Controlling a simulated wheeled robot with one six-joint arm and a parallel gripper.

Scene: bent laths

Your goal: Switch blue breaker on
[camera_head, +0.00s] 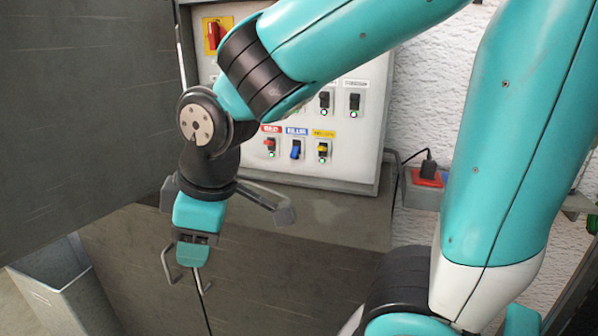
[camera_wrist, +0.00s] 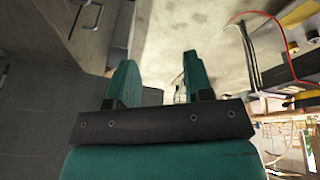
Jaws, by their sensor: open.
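The blue breaker (camera_head: 295,149) is on the white control panel (camera_head: 345,178), under a blue label. Its blue lever hangs downward, and no green lamp shows lit below it. The red breaker (camera_head: 270,145) is to its left and the yellow breaker (camera_head: 322,148) to its right, each with a green lamp lit below. My gripper (camera_head: 193,250) points down, to the lower left of the breakers and well apart from them. In the wrist view its two teal fingers (camera_wrist: 160,78) are spread with nothing between them. The breakers are not seen there.
A red rotary switch (camera_head: 213,33) and black switches (camera_head: 325,100) are higher on the panel, partly behind my arm. A dark panel (camera_head: 80,90) stands at left. Metal handles (camera_head: 168,266) show beside my gripper. A red socket with a black plug (camera_head: 428,175) is at right.

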